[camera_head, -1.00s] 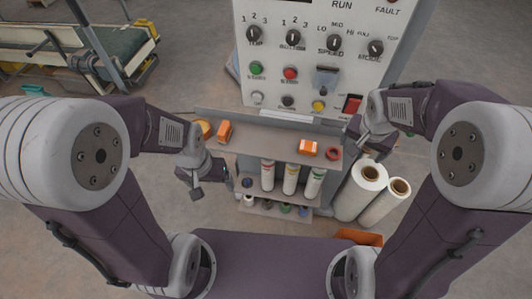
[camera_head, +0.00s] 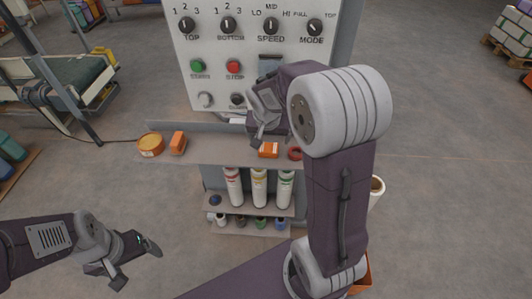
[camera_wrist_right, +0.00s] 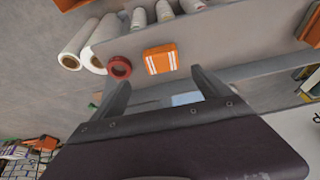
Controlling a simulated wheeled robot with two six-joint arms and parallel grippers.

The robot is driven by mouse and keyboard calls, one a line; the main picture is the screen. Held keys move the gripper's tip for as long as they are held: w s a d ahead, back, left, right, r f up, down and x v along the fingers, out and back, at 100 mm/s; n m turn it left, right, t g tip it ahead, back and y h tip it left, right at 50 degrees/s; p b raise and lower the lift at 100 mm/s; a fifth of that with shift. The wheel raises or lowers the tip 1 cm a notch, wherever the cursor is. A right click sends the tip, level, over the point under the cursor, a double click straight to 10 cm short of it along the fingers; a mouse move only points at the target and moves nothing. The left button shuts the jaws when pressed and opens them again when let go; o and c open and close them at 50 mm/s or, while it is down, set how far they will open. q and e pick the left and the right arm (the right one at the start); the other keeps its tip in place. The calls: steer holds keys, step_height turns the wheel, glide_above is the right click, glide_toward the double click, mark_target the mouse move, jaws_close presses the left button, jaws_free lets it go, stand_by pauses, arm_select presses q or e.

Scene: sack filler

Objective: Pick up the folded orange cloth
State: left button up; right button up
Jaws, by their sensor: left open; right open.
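The folded orange cloth (camera_head: 268,150), with pale stripes, lies on the upper shelf of the machine; in the right wrist view it (camera_wrist_right: 160,59) sits just beyond the fingertips. My right gripper (camera_head: 262,138) is open and empty, above the shelf's back part close to the cloth; its two fingers also show in the right wrist view (camera_wrist_right: 160,88), apart from the cloth. My left gripper (camera_head: 138,262) is open and empty, low at the lower left, well away from the shelf.
A red ring (camera_head: 295,153) lies right beside the cloth. An orange block (camera_head: 178,142) and a round orange-yellow tub (camera_head: 150,145) stand at the shelf's left. The control panel (camera_head: 255,60) rises behind. White cylinders (camera_head: 259,188) stand below. The shelf's middle (camera_head: 220,150) is clear.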

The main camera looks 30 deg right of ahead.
mark_target(269, 147)
steer(key=x, duration=0.3)
steer(key=shift+f, duration=0.25)
steer(key=shift+w+f, duration=0.1)
steer(key=b+x, duration=0.1)
steer(key=x, duration=0.3)
steer(key=shift+w+f, duration=0.2)
steer(key=shift+f, duration=0.15)
steer(key=shift+w+f, duration=0.2)
steer(key=shift+f, duration=0.05)
steer(key=shift+s+r, duration=0.1)
steer(key=c, duration=1.4)
steer(key=shift+c, duration=0.2)
step_height(269, 147, up, 5)
steer(key=shift+f+p, duration=0.15)
steer(key=shift+p, duration=0.45)
steer(key=s+d+r, duration=0.2)
steer(key=s+r, duration=0.4)
steer(key=s, duration=0.5)
steer(key=shift+s+r+p, duration=0.15)
steer(key=shift+s+p, duration=0.1)
steer(key=shift+p, duration=0.15)
